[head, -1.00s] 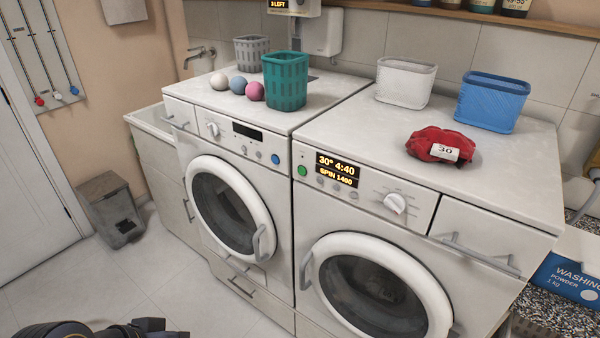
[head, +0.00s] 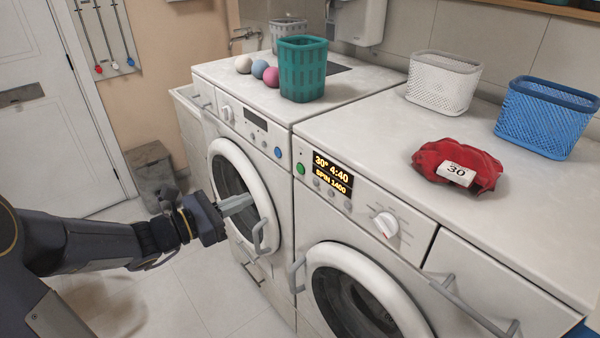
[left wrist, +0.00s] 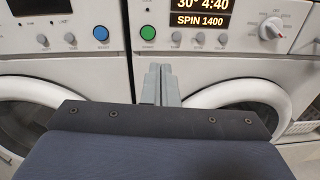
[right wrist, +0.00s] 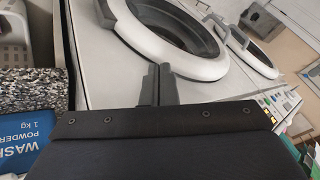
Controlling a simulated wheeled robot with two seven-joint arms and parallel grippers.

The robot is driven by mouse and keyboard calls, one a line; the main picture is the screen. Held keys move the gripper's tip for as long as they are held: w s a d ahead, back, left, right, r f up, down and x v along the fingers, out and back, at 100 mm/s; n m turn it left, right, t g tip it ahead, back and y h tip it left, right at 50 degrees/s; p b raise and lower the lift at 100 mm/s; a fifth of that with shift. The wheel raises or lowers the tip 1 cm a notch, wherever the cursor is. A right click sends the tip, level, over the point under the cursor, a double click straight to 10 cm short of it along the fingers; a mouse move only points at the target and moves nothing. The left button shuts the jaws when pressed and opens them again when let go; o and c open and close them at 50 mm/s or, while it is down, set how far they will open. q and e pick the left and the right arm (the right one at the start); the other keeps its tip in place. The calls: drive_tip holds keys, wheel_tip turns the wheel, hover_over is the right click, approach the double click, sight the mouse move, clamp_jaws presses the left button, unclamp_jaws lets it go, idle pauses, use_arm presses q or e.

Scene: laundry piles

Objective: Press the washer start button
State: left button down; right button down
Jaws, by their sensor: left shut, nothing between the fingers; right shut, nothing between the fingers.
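The right-hand machine has a lit display (head: 332,174) reading 30°, 4:40 and SPIN 1400, with a green button (head: 300,168) left of it and a white dial (head: 386,224). The green button also shows in the left wrist view (left wrist: 148,32). The left-hand machine has a blue button (head: 278,153) and a dark display (head: 256,117). My left gripper (head: 248,200) is shut and empty, in front of the left machine's door, below the buttons. In its wrist view its fingertips (left wrist: 160,68) lie below the green button, apart from it. My right gripper (right wrist: 159,68) is shut and empty, low beside a round door.
A red cloth bundle (head: 440,160) tagged 30, a white basket (head: 443,80) and a blue basket (head: 547,117) stand on the right machine. A teal basket (head: 302,68) and several balls stand on the left one. Door handles (head: 260,237) jut out. A washing powder box (right wrist: 26,125) shows in the right wrist view.

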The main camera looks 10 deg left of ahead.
sight(300, 168)
use_arm(q)
drive_tip(key=shift+w+a+f+n+t+y, duration=0.2)
drive_tip(key=shift+w+a+n+t+y, duration=0.1)
drive_tip(key=shift+w+a+n+t, duration=0.35)
drive_tip(key=shift+d, duration=0.2)
drive_tip(key=p+x, duration=0.2)
drive_tip(key=x, duration=1.1)
drive_tip(key=shift+w+d+p, duration=0.15)
drive_tip(key=shift+d+p, duration=0.1)
drive_tip(key=shift+p, duration=0.05)
drive_tip(key=shift+f, duration=0.1)
drive_tip(key=shift+w+d+f+b, duration=0.15)
drive_tip(key=shift+w+d+b, duration=0.25)
drive_tip(key=shift+b, duration=0.2)
drive_tip(key=shift+w, duration=0.1)
drive_tip(key=shift+r, duration=0.35)
